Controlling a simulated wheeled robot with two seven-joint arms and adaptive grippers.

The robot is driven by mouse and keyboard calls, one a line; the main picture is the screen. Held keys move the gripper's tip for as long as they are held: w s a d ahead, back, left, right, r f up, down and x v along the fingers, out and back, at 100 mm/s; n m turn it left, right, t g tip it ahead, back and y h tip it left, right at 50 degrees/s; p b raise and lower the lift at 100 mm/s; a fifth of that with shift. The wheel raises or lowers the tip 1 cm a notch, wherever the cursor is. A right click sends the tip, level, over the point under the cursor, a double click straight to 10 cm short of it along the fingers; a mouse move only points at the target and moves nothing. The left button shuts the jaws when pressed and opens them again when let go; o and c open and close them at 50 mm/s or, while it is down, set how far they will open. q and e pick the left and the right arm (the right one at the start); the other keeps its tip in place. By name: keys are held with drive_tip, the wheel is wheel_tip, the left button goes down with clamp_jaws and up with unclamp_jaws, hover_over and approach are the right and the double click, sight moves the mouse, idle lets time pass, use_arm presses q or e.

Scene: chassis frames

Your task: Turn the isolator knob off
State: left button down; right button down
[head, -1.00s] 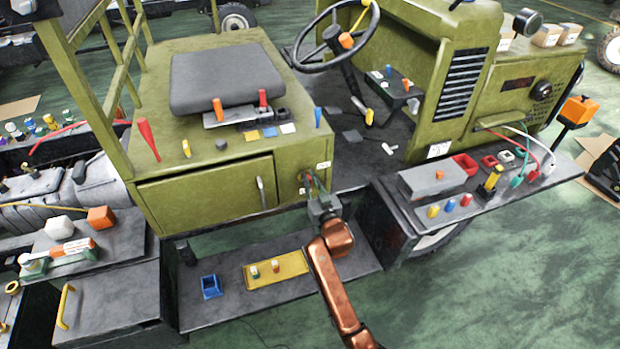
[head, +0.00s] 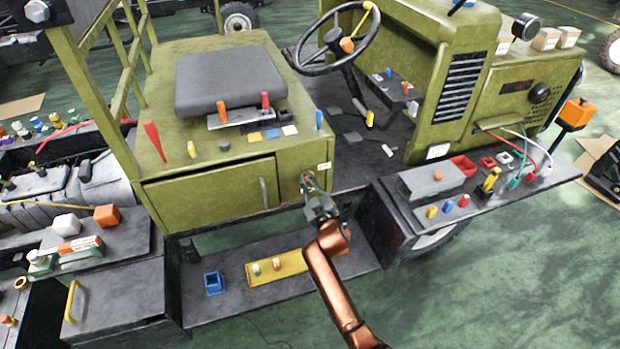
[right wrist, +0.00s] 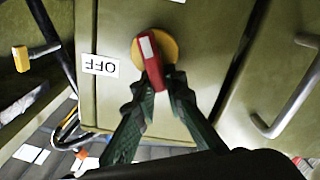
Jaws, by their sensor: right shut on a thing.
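The isolator knob is a red handle with a white stripe (right wrist: 151,58) on a yellow round plate (right wrist: 169,50), on the green side panel of the seat box. A white label reading OFF (right wrist: 99,66) is beside it and appears upside down in the right wrist view. My right gripper (right wrist: 158,84) is shut on the red handle's near end. In the head view, my right gripper (head: 318,205) is at the seat box's right corner and mostly hides the knob. My left gripper is not in view.
A metal door handle (right wrist: 292,112) is on the neighbouring panel. Below my right arm lies a grey step (head: 210,308) with a blue box (head: 213,283) and a yellow tray (head: 292,265). A side shelf (head: 480,202) with several coloured parts is to the right.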

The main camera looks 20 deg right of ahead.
drive_tip(key=n, duration=0.3)
drive_tip(key=shift+a+f, duration=0.2)
drive_tip(key=shift+a, duration=0.1)
drive_tip(key=n, duration=0.3)
drive_tip(key=f+n, duration=0.1)
drive_tip(key=n, duration=0.2)
drive_tip(key=a+f+n, duration=0.1)
drive_tip(key=n, duration=0.2)
drive_tip(key=shift+n+b, duration=0.4)
drive_tip(key=shift+f, duration=0.1)
drive_tip(key=c, duration=2)
unclamp_jaws()
drive_tip(key=shift+o, duration=0.2)
